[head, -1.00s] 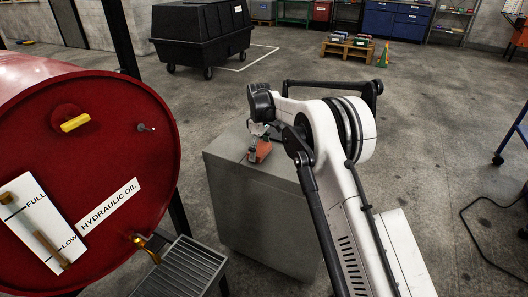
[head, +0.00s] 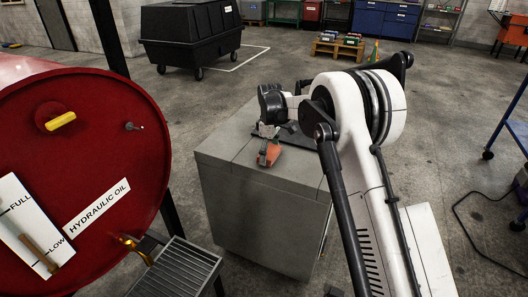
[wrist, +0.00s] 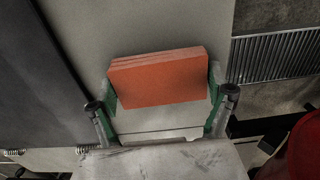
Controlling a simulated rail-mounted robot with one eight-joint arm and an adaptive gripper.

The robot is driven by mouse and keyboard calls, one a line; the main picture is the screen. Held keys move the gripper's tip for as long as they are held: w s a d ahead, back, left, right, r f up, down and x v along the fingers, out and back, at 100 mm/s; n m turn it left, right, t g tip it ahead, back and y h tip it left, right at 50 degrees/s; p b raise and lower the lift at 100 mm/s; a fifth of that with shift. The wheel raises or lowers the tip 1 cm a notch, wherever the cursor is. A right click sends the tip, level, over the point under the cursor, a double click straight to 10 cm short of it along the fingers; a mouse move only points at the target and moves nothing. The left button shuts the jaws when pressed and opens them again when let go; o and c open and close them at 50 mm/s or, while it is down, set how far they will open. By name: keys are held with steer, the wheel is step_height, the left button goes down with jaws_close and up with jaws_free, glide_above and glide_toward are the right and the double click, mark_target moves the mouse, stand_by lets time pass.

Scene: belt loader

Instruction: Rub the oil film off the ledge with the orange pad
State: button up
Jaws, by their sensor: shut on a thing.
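The orange pad (head: 270,154) is held in my gripper (head: 267,133) over the top of the grey ledge (head: 226,144). In the wrist view the pad (wrist: 160,80) is a layered orange block between the two green-lined fingers of my gripper (wrist: 162,98), which is shut on it. The pad is close to the ledge top; I cannot tell whether it touches. No film is clearly visible elsewhere.
A red hydraulic oil drum (head: 90,170) with a brass tap (head: 137,248) stands at left. A metal grating (head: 182,268) is below it, beside the ledge. A black wheeled bin (head: 190,35) stands behind. Open concrete floor lies behind and to the right.

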mark_target(279, 160)
steer(key=shift+s+d, duration=0.25)
steer(key=shift+d, duration=0.35)
steer(key=shift+s+d, duration=0.2)
steer(key=shift+d, duration=0.45)
steer(key=shift+s+d, duration=0.25)
steer(key=shift+d, duration=0.35)
step_height(279, 160, up, 8)
steer(key=p, duration=0.3)
steer(key=shift+a, duration=0.1)
